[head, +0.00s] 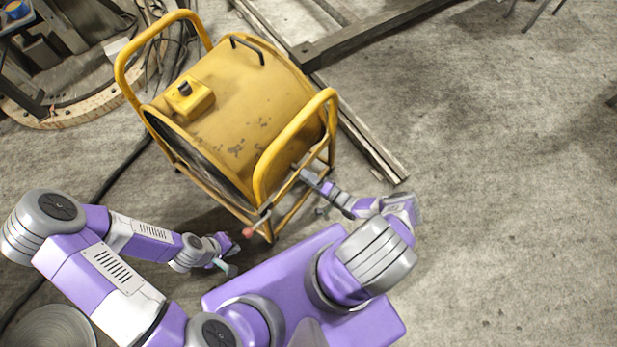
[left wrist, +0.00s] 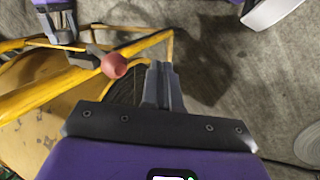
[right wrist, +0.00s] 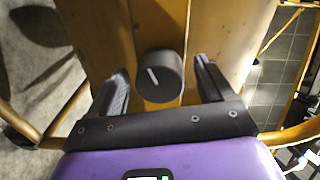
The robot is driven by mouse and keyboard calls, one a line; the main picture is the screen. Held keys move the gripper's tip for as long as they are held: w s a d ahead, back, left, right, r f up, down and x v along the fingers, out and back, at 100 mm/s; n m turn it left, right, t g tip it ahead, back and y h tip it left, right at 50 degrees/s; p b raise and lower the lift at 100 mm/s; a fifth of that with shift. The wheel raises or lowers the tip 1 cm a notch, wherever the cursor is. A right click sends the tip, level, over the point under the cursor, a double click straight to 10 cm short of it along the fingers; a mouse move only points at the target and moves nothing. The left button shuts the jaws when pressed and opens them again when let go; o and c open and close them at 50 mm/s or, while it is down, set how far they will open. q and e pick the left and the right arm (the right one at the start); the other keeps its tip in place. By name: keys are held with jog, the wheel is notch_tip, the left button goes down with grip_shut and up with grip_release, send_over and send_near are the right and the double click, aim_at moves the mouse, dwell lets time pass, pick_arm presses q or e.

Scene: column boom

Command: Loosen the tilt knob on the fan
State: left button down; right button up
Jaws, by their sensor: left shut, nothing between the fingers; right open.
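The yellow drum fan (head: 245,105) stands in a yellow tube frame. A black round knob (right wrist: 160,76) with a white line is on a yellow surface in the right wrist view. My right gripper (head: 298,168) is at the fan's right side, its open fingers (right wrist: 160,85) on either side of that knob; I cannot tell whether they touch it. A red ball-ended handle (head: 248,233) is at the frame's lower front corner and shows in the left wrist view (left wrist: 114,66). My left gripper (head: 234,248) is shut and empty, its fingertips (left wrist: 160,68) beside the red ball, apart from it.
A yellow box with a black dial (head: 184,89) sits on top of the fan. Metal rails (head: 365,140) lie behind and right of it. A cable (head: 125,165) runs on the floor at left, near a round wooden-rimmed base (head: 80,112). The floor at right is clear.

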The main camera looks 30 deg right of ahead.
jog(key=p+v, duration=0.1)
jog(key=v, duration=0.6)
jog(key=shift+s+d, duration=0.1)
jog(key=shift+s, duration=0.1)
